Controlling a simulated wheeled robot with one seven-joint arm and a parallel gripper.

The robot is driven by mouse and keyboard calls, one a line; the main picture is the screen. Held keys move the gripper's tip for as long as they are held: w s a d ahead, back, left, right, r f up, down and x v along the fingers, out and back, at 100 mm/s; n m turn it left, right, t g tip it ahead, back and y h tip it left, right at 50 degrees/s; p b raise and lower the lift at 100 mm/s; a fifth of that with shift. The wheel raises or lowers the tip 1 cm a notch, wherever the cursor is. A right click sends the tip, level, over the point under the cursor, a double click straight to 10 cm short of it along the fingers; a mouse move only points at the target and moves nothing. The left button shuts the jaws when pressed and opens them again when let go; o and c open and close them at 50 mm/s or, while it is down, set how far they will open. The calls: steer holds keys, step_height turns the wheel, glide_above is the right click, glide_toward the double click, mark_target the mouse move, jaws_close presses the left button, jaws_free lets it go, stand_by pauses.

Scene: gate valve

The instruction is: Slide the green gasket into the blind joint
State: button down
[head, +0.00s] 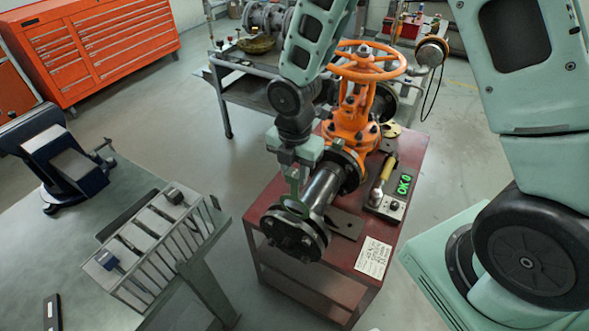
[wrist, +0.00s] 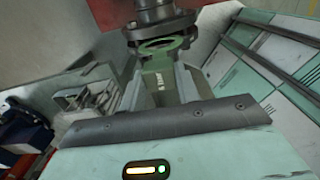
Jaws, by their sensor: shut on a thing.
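My gripper (head: 297,178) points down above the near end of the grey pipe (head: 325,186). It is shut on the tab of the green gasket (wrist: 157,76), which stands out between the two fingers in the wrist view (wrist: 160,90). The gasket's ring is at the blind joint's dark bolted flanges (wrist: 162,22). In the head view the blind joint (head: 294,238) is at the pipe's near end, and a bit of the green gasket (head: 294,204) shows at its top. How far the ring sits between the flanges I cannot tell.
An orange gate valve (head: 352,110) with a handwheel rises behind the pipe on the red cart (head: 350,277). A slotted rack (head: 150,240) stands on the left table.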

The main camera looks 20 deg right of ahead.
mark_target(294, 198)
steer(key=shift+f+b, duration=4.55)
steer(key=shift+f, duration=1.75)
steer(key=c, duration=0.9)
jaws_free()
steer(key=shift+c, duration=0.2)
step_height(294, 198, up, 18)
steer(key=shift+f+p, duration=0.25)
steer(key=shift+p, duration=0.1)
steer(key=s+a+r+m, duration=0.1)
steer(key=s+a+m, duration=0.2)
steer(key=s+m, duration=0.5)
steer(key=s+a+r+m, duration=0.1)
steer(key=s+a+m, duration=0.2)
steer(key=s+m, duration=0.6)
steer(key=s, duration=0.3)
steer(key=shift+a+r+m+y, duration=0.15)
steer(key=shift+r+m+y, duration=0.15)
steer(key=shift+r, duration=0.1)
